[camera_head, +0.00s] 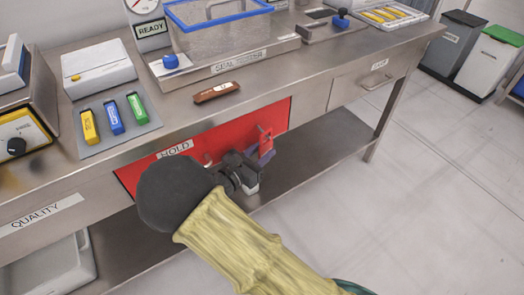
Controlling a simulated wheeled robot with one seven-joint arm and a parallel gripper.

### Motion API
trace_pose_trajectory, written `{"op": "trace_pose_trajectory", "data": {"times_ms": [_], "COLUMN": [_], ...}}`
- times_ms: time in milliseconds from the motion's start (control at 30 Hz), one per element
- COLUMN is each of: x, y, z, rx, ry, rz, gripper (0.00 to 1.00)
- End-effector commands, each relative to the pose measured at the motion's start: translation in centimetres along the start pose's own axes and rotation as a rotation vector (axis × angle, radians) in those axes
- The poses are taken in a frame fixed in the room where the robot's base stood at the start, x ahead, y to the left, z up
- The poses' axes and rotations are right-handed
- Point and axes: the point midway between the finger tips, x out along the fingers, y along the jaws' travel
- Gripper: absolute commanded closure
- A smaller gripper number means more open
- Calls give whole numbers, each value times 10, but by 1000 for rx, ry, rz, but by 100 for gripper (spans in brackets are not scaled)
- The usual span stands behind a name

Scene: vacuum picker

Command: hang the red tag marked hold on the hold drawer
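The red hold drawer (225,127) is the red front under the bench top, with a white HOLD label (174,150). A small light hook-like piece (207,160) shows on its front below the label, partly hidden by my arm. My gripper (263,154) is in front of the right part of the drawer. It appears shut on the small red tag (265,138), which stands up from the fingers, to the right of the hook-like piece. The tag's marking is too small to read. I cannot tell whether the tag touches the drawer.
A brown-red labelled tool (216,92) lies near the bench's front edge. Yellow, blue and green pieces (112,117) lie on a grey mat at left. Another drawer (374,80) is at right. A lower shelf (320,145) runs beneath.

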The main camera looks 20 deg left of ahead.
Motion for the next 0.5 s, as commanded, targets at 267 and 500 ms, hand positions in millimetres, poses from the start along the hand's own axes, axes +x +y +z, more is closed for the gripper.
{"op": "trace_pose_trajectory", "data": {"times_ms": [267,500], "x": [-35,-82], "y": [1,1], "z": [1,1], "rx": [-1,-1], "ry": [1,1], "rz": [5,4], "gripper": [68,68]}}
